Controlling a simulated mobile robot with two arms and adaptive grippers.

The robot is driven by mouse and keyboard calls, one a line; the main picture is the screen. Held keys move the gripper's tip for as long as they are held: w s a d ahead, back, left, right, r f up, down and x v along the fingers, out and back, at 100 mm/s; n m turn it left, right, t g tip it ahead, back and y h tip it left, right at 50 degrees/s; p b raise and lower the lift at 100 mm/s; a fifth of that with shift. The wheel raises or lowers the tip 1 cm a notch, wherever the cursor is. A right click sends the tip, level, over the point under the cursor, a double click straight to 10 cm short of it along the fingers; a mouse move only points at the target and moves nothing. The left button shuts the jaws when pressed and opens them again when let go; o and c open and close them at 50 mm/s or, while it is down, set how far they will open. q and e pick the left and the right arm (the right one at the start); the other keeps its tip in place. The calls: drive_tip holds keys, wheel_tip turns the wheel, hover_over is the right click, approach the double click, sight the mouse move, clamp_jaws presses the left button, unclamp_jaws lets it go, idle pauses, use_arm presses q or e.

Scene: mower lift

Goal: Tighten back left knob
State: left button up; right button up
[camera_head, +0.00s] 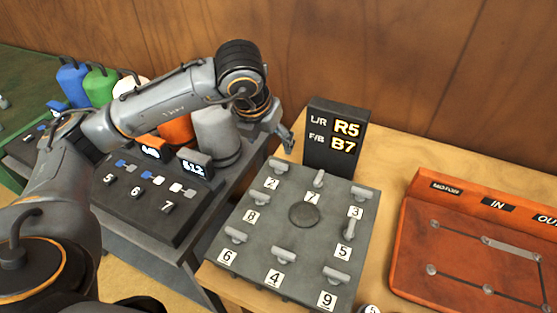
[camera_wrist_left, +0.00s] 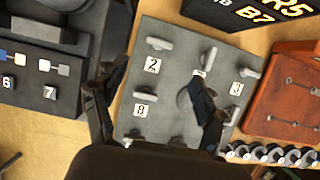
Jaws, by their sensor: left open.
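A dark grey board (camera_head: 325,238) carries several light grey bar knobs beside numbered white labels. The back left knob (camera_head: 278,165) sits at the board's back left corner, above label 2; it also shows in the left wrist view (camera_wrist_left: 160,44). Its bar slants slightly down to the right. My left gripper (camera_head: 284,138) is just behind and above that corner. In the left wrist view its two dark fingers (camera_wrist_left: 160,78) are spread apart, with nothing held between them. The back left knob shows beyond the fingertips, apart from them. My right gripper is not in view.
A black display (camera_head: 336,138) reading R5 and B7 stands behind the board, close to my left gripper. A dark panel (camera_head: 140,195) with coloured containers lies left. An orange panel (camera_head: 470,250) lies right. Several round pieces (camera_wrist_left: 270,153) stand along the table edge.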

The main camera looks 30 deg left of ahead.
sight(278, 164)
use_arm(q)
drive_tip(key=p+x, duration=0.2)
drive_tip(key=x, duration=0.9)
drive_tip(key=shift+f, duration=0.3)
drive_tip(key=shift+c, duration=0.4)
drive_tip(key=c, duration=1.1)
